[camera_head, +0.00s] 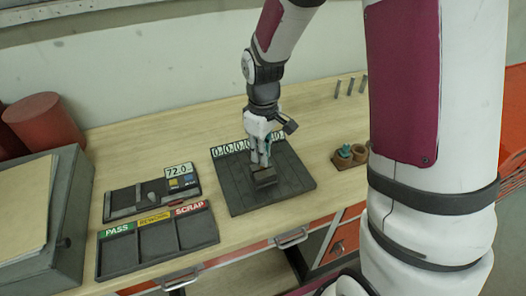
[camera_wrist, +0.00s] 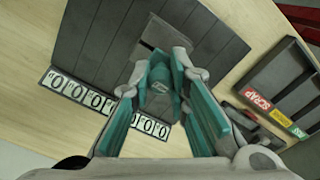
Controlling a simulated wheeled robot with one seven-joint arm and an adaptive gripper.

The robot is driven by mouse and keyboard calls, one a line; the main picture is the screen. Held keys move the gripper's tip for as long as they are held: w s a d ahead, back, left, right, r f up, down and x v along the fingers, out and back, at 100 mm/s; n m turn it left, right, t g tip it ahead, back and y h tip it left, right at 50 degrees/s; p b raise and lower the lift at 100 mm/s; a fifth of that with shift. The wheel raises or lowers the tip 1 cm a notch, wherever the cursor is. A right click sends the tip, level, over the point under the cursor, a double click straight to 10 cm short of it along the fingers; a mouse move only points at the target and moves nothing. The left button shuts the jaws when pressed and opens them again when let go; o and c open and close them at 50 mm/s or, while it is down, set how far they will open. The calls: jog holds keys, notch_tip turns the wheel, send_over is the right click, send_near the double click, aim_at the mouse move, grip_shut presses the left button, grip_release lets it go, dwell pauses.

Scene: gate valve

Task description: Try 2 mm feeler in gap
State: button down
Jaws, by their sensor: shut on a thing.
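My gripper (camera_head: 262,160) points down over a dark slotted rack (camera_head: 235,192) on the wooden bench. In the wrist view its teal-padded fingers (camera_wrist: 161,72) are shut on a small dark piece (camera_wrist: 160,88), apparently a feeler; its size mark is not legible. A dark flat block (camera_wrist: 153,38) shows just beyond the fingertips, over the rack. A row of white number labels (camera_wrist: 97,100) runs along one rack edge. The labels are too small to read fully. I cannot make out a gap or a valve for certain.
A tray with PASS, REWORK and SCRAP labels (camera_head: 155,245) lies at the front left. Small brown cups (camera_head: 343,160) stand right of the rack. Grey pegs (camera_head: 350,87) stand at the back right.

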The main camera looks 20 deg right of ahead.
jog(key=shift+f+b, duration=0.35)
jog(key=shift+f, duration=1.25)
dwell(1.8)
jog(key=shift+r, duration=0.3)
dwell(0.7)
jog(key=shift+r+p, duration=0.3)
jog(key=shift+r, duration=0.05)
jog(key=shift+r+p, duration=0.65)
jog(key=shift+r, duration=0.85)
jog(key=shift+r+p, duration=0.85)
jog(key=shift+r, duration=1.6)
jog(key=shift+f, duration=0.1)
